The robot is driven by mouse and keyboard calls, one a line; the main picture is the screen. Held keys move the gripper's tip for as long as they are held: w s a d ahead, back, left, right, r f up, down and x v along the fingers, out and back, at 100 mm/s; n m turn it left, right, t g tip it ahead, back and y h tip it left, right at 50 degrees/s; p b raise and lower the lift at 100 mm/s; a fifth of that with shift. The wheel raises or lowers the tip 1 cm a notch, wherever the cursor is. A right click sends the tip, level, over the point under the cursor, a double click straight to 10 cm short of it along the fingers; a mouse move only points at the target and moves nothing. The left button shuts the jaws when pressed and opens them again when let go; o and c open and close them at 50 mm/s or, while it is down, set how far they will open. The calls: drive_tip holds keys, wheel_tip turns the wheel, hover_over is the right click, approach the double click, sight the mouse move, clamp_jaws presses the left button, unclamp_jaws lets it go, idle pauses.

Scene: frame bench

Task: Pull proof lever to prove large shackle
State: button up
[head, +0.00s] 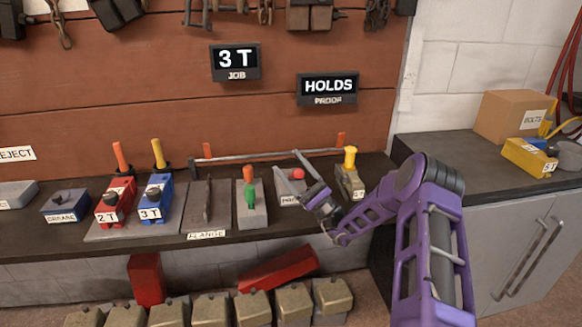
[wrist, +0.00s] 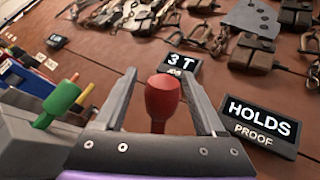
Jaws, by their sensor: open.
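The proof lever has a red knob (head: 298,173) above a grey base whose label is partly hidden by my gripper. In the wrist view the red knob (wrist: 162,98) stands between the two fingers of my gripper (wrist: 160,78). The fingers are apart, with visible gaps on both sides of the knob. In the head view my gripper (head: 290,177) reaches in from the right at the lever. A green piece with an orange top (head: 249,188) stands on a grey block left of the lever; I cannot tell whether it is the large shackle. The PROOF display (head: 328,87) reads HOLDS.
The JOB display (head: 235,62) reads 3 T. Red 2 T (head: 114,203) and blue 3 T (head: 152,199) blocks stand to the left. A yellow-topped piece (head: 350,170) stands right of the lever. A grey rail (head: 240,158) runs behind. A cardboard box (head: 510,115) sits far right.

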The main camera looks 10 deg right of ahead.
drive_tip(key=v, duration=1.7)
drive_tip(key=shift+f, duration=0.25)
